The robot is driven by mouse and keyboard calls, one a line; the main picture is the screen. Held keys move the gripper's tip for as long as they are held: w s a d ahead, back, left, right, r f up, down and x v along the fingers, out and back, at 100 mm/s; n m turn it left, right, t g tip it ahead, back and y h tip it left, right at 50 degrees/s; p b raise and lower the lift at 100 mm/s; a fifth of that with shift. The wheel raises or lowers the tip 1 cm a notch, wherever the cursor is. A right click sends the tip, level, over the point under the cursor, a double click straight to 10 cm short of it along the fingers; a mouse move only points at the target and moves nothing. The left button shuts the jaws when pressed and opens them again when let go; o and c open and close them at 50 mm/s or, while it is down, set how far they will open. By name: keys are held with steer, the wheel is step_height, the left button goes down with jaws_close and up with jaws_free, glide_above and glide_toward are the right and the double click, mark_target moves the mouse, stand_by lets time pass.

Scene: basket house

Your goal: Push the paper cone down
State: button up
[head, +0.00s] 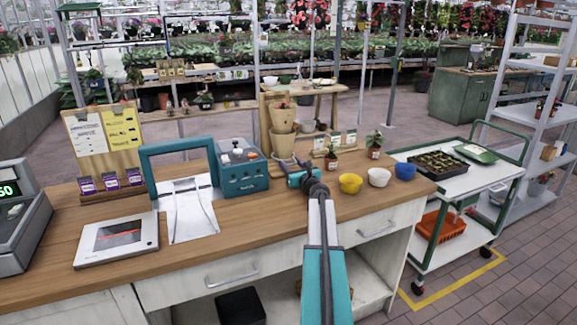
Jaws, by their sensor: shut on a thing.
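A tan, tapered piece that looks like the paper cone (283,146) hangs against a wooden stand (268,128) on the counter, narrow end down. Another tan cone-shaped piece (281,121) with a small plant in it is directly above. My teal gripper (293,174) is at the lower cone's narrow end, low over the counter. It appears shut on that end. My wrist and the cone hide the fingertips, so the exact contact is not clear.
A cart (428,172) is at right.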

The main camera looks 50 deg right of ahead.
steer(key=o, duration=1.2)
steer(key=shift+s, duration=0.1)
steer(key=shift+b+v, duration=1.1)
steer(key=shift+v, duration=5.75)
steer(key=shift+c, duration=0.4)
